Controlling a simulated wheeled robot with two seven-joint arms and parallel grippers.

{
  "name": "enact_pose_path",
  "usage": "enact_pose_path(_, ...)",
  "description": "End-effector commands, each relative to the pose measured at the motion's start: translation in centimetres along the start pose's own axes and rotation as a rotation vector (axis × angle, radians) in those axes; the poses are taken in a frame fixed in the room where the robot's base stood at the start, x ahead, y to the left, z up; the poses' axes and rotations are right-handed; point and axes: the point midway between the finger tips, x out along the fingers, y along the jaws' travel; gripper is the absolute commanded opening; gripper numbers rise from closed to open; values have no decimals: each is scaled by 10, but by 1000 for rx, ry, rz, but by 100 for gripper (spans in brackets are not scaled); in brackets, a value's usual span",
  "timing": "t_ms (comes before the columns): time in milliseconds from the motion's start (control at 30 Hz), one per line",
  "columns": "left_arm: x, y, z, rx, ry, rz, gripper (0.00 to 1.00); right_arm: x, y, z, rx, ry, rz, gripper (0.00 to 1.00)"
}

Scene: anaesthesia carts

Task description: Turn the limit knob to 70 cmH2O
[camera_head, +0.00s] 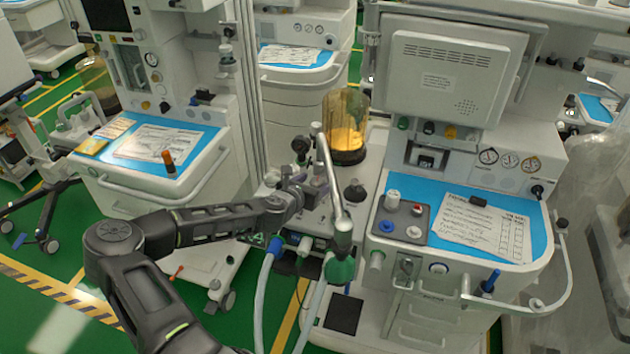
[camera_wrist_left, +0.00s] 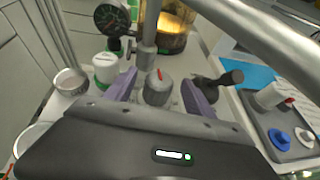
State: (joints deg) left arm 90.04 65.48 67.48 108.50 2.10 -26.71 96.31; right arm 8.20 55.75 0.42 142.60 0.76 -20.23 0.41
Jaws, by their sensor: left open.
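The limit knob (camera_wrist_left: 157,90) appears to be the grey round knob with a red pointer mark in the left wrist view. My left gripper (camera_wrist_left: 160,93) is open, with one purple finger on each side of this knob. Narrow gaps seem to show between fingers and knob, so I cannot tell whether they touch. No scale or numbers around the knob are legible. In the head view my left gripper (camera_head: 308,185) is over the absorber block beside the right-hand cart, and the knob cannot be made out there. My right gripper is out of view.
A pressure gauge (camera_wrist_left: 112,17), a white-topped knob (camera_wrist_left: 106,67) and a dark lever (camera_wrist_left: 218,79) stand close around the gripper. An amber canister (camera_head: 346,125) is behind it. A metal pipe (camera_head: 331,180) and hoses (camera_head: 264,300) run close by.

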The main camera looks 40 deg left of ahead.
Motion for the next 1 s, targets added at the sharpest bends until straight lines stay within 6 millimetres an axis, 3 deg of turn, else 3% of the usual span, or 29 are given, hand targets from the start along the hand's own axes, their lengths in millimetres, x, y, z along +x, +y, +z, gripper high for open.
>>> enact_pose_path(367, 6, 0, 0, 0, 0, 0, 61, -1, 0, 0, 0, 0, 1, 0)
enact_pose_path(1000, 6, 0, 0, 0, 0, 0, 9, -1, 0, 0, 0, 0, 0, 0)
